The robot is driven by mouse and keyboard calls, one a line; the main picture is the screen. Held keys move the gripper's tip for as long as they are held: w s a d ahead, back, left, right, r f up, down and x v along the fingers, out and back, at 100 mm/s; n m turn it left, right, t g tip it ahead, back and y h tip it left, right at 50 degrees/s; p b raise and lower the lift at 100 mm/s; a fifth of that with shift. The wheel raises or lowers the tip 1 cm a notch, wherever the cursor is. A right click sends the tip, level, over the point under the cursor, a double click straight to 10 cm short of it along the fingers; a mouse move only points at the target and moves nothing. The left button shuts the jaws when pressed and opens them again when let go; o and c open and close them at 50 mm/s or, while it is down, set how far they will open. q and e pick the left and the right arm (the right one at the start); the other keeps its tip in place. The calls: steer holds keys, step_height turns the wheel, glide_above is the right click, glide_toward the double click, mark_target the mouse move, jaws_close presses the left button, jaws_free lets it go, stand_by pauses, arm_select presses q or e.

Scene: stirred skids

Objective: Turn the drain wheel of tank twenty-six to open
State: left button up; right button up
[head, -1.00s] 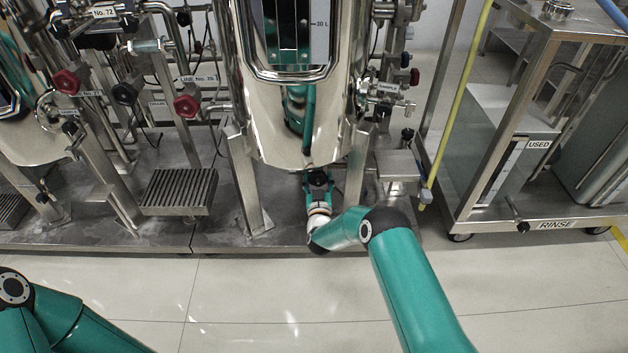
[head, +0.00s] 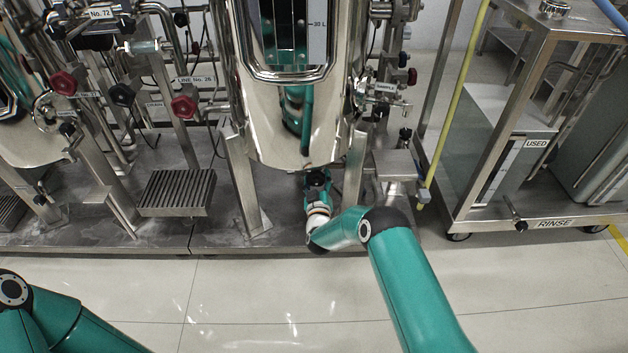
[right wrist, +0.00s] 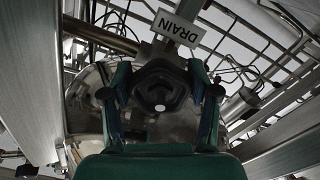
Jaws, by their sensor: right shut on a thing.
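The steel tank (head: 285,130) stands in the middle of the head view, with a sight window on its front. In the right wrist view a black drain wheel (right wrist: 160,88) sits between the fingers of my right gripper (right wrist: 160,105), which is shut on it. A white DRAIN tag (right wrist: 176,28) hangs just beyond the wheel. In the head view my right gripper (head: 317,182) is under the tank's bottom, and the wheel is hidden there by the gripper and wrist. Only my left arm shows, at the lower left; its gripper is out of view.
Tank legs (head: 243,185) stand on both sides of my right wrist. A slatted step (head: 177,191) lies to the left. A steel RINSE cart (head: 500,195) and a yellow hose (head: 452,110) are at the right. Red-handled valves (head: 184,107) are at the left. The tiled floor in front is clear.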

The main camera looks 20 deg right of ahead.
steer(key=shift+w+a+r, duration=0.1)
steer(key=shift+a, duration=0.25)
steer(key=o, duration=1.1)
steer(key=shift+o, duration=0.3)
steer(key=shift+d, duration=0.15)
steer(key=shift+s, duration=0.2)
steer(key=v, duration=1.1)
steer(key=shift+s, duration=0.3)
